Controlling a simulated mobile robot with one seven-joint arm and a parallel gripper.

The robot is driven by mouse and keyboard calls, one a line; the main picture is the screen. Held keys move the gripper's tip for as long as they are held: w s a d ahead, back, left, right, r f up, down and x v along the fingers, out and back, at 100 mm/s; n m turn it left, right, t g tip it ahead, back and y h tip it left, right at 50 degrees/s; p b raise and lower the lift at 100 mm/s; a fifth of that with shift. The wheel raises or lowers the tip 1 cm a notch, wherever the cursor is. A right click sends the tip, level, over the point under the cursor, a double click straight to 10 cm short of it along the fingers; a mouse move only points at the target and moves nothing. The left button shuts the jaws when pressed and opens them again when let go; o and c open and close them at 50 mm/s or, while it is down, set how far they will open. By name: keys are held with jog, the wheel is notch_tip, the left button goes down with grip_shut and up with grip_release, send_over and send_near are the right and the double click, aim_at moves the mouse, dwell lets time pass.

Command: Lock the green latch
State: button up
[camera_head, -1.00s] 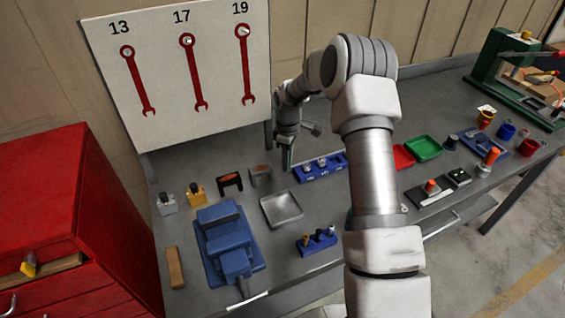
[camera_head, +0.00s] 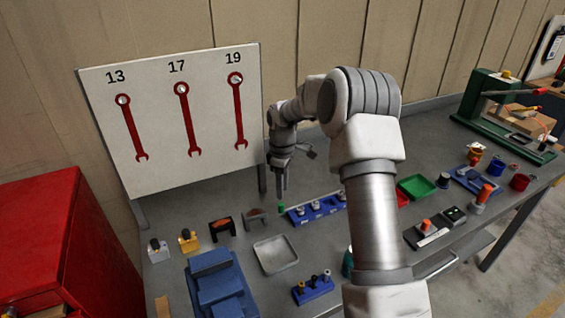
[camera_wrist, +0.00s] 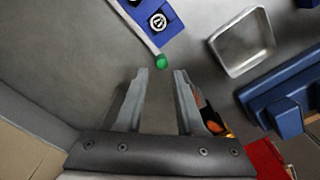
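A small green knob (camera_head: 281,209), likely the green latch, sits at the left end of a blue block (camera_head: 308,214) with several round pieces in it. In the wrist view the green knob (camera_wrist: 160,62) lies just beyond my fingertips, at the end of a pale strip along the blue block (camera_wrist: 152,15). My gripper (camera_head: 281,190) points down just above the knob. In the wrist view my gripper (camera_wrist: 161,74) is open, its two fingers apart with nothing between them. I cannot tell whether the latch is locked.
A grey metal tray (camera_head: 275,254) and a blue vise-like fixture (camera_head: 217,286) stand nearer the front. Two dark brackets stand left of the knob, the nearer one (camera_head: 222,229) with an orange patch. The wrench board (camera_head: 170,130) rises behind left.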

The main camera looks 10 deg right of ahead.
notch_tip(320, 180, up, 10)
jog(key=shift+r, duration=0.25)
jog(key=s+a+r+m+t+h, duration=0.1)
jog(key=s+r+m, duration=0.2)
jog(key=s+r, duration=0.45)
jog(key=s+a+r+m+t, duration=0.1)
jog(key=s+r+m+t, duration=0.1)
jog(key=s+r, duration=0.55)
jog(key=s+f+m+t, duration=0.1)
jog(key=s+m, duration=0.2)
jog(key=s, duration=0.7)
jog(key=s+f+m+t+y, duration=0.1)
jog(key=s+f+m, duration=0.1)
jog(key=s, duration=0.8)
jog(key=shift+a+m+t, duration=0.3)
jog(key=shift+a+m, duration=0.1)
jog(key=shift+m, duration=0.2)
